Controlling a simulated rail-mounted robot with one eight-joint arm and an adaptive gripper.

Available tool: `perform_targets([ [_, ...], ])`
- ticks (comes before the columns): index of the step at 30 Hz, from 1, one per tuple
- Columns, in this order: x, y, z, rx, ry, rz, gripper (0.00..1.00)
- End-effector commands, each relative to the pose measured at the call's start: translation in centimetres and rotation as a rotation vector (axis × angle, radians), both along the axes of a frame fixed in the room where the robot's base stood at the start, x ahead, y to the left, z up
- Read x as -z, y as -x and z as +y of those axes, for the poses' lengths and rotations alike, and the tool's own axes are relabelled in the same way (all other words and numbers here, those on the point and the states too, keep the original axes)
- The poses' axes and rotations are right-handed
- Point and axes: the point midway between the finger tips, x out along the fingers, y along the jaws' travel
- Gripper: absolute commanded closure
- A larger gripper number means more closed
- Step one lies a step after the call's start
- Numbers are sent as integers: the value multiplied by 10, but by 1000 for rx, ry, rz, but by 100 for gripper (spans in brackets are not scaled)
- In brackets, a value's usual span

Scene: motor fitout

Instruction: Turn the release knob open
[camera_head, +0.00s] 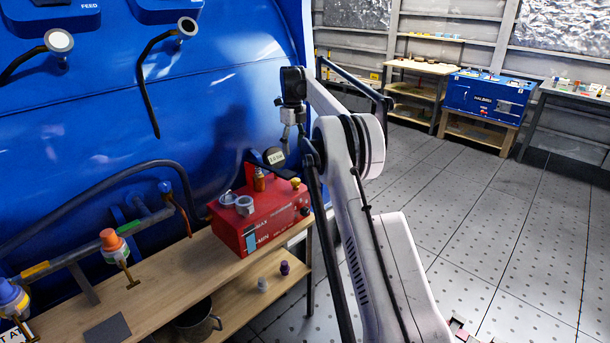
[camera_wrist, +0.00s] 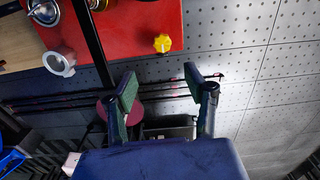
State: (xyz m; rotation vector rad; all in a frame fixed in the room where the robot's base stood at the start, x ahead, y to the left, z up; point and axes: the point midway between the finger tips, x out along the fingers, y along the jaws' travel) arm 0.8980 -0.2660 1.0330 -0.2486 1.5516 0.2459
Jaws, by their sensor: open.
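A red box (camera_head: 258,222) stands on the wooden bench against the blue machine. A small yellow knob (camera_head: 296,183) sits on its top near the right end; the knob also shows in the wrist view (camera_wrist: 162,43). No readable label marks it as the release knob. In the wrist view my gripper (camera_wrist: 160,80) is open and empty. Its two fingers point toward the red box, and the yellow knob appears beyond the fingertips, apart from them. In the head view the gripper is partly hidden by my arm, near the box's right end.
Grey metal cups (camera_head: 243,205) and a brass fitting (camera_head: 260,180) stand on the red box. Pipes with an orange-capped valve (camera_head: 111,240) are at left. A metal pot (camera_head: 197,322) is below the bench. Open perforated floor (camera_head: 500,240) lies to the right.

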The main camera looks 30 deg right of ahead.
Motion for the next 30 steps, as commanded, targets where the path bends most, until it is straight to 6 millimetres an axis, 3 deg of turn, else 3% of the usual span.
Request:
perform_targets([
  [8, 20, -2, -3, 28, -2, 6, 52],
  [24, 115, -1, -3, 26, -1, 6, 52],
  [30, 136, -1, -3, 26, -1, 6, 52],
])
